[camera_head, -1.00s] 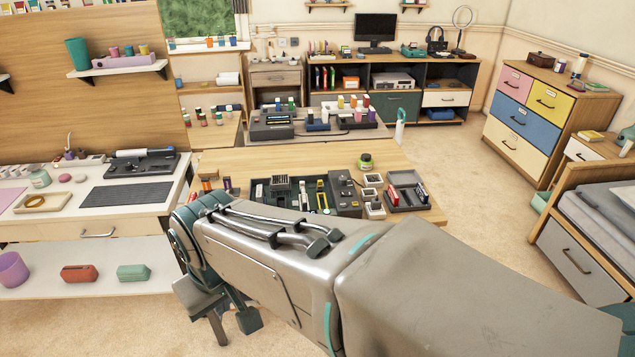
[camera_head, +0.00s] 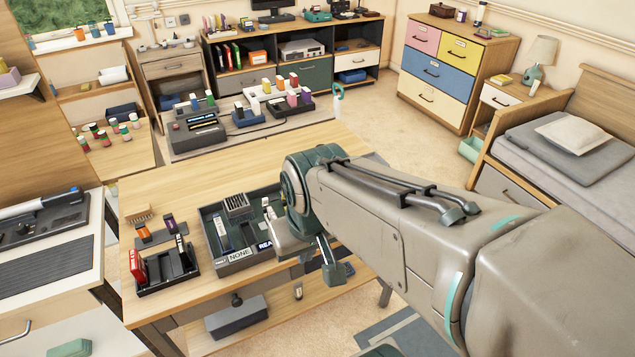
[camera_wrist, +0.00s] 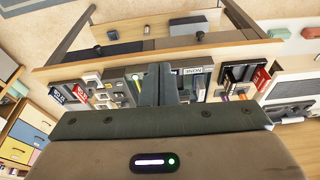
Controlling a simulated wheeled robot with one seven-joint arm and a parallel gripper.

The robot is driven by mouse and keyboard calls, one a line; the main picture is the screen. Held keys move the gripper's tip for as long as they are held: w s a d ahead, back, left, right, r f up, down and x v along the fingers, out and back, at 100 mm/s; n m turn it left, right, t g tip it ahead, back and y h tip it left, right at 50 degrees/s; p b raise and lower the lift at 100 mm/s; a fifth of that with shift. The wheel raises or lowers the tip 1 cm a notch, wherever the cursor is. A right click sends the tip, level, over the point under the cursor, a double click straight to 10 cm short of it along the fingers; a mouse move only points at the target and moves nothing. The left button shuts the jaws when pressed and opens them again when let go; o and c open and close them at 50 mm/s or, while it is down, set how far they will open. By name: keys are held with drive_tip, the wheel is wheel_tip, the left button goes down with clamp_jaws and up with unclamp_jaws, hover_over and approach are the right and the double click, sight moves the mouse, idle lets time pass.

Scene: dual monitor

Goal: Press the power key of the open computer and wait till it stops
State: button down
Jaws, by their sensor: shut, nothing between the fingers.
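An open dark case (camera_head: 203,237) with parts inside stands on the wooden table, left of my arm in the head view. It looks like the open computer, but I cannot be sure. Its front labels read "NONE" and, partly covered, "REA". In the wrist view, the "NONE" label (camera_wrist: 193,71) shows upside down beside my fingers. My gripper (camera_wrist: 163,70) is shut and empty, its fingers overlapping the row of units on the table. Whether they touch anything I cannot tell. In the head view my arm hides the case's right part. I cannot make out a power key.
A black tray with a red item (camera_head: 137,266) stands left of the case. The wooden table (camera_head: 325,140) is bare behind it. A dark device with a lit display (camera_head: 197,122) stands on the desk beyond. Drawers (camera_head: 440,70) and a bed (camera_head: 560,150) are at the right.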

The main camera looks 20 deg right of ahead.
drive_tip(key=shift+s+a, duration=0.1)
drive_tip(key=shift+a, duration=0.05)
drive_tip(key=w+d+f+m+t+y+b, duration=0.1)
drive_tip(key=w+d+f+m+y, duration=0.1)
drive_tip(key=w+m, duration=0.55)
drive_tip(key=w+d+f+m+t+y+b, duration=0.1)
drive_tip(key=w+f+m+t+y, duration=0.15)
drive_tip(key=w+m, duration=0.45)
drive_tip(key=w+d+f+m+t+h, duration=0.1)
drive_tip(key=w+d+f+m, duration=0.2)
drive_tip(key=w+d+m, duration=0.2)
drive_tip(key=w+d+f+m+t+h+b, duration=0.1)
drive_tip(key=w+d+f+m, duration=0.2)
drive_tip(key=w+d+m, duration=0.2)
drive_tip(key=d, duration=0.3)
drive_tip(key=shift+d+t, duration=0.3)
drive_tip(key=shift+t, duration=0.05)
